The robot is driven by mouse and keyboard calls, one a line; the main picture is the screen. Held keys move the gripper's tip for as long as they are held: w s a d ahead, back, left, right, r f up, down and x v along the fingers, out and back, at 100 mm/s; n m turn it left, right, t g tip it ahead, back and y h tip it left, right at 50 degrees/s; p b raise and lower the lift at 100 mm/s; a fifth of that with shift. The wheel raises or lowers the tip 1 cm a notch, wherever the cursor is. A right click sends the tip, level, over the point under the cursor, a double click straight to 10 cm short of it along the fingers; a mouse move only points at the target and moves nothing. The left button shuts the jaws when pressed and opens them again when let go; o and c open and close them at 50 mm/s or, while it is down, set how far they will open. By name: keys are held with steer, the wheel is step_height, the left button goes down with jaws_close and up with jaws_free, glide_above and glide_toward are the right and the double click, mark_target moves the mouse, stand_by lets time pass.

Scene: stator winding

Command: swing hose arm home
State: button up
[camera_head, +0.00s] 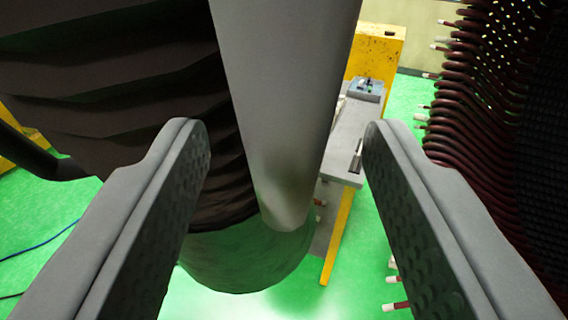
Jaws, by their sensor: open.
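A smooth grey tube (285,90), apparently part of the hose arm, runs down from the top edge through the middle of the view. Its lower end meets a rounded, shiny piece (250,262) that picks up the green of the floor. A dark ribbed hose (110,75) fills the upper left, close behind the left finger. My gripper (287,135) is open, with one finger on each side of the grey tube. Gaps show between the tube and both fingers in the picture. I cannot tell how far the tube is from the fingers in depth.
The stator winding (480,100), with dark red coils and white-tipped leads, stands close on the right. A grey bench (349,140) with yellow legs and a yellow block (375,52) stand behind the tube. Blue cable (40,243) lies on the green floor at left.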

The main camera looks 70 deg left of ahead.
steer(key=v, duration=1.7)
steer(key=shift+a, duration=0.1)
steer(key=s+a+f+m+t+h, duration=0.1)
steer(key=a+f+m+t+h, duration=0.65)
steer(key=a+f+m, duration=0.6)
steer(key=s+a+f+t+h, duration=0.2)
steer(key=s+f+h, duration=0.3)
steer(key=s+f, duration=0.3)
steer(key=s+a+f+m+t+h, duration=0.1)
steer(key=s+f+h, duration=0.3)
steer(key=s+f, duration=0.5)
step_height(320, 180, down, 3)
steer(key=shift+s+a+r+t+h, duration=0.1)
steer(key=shift+s+a+t+h, duration=0.25)
steer(key=shift+a+t, duration=0.4)
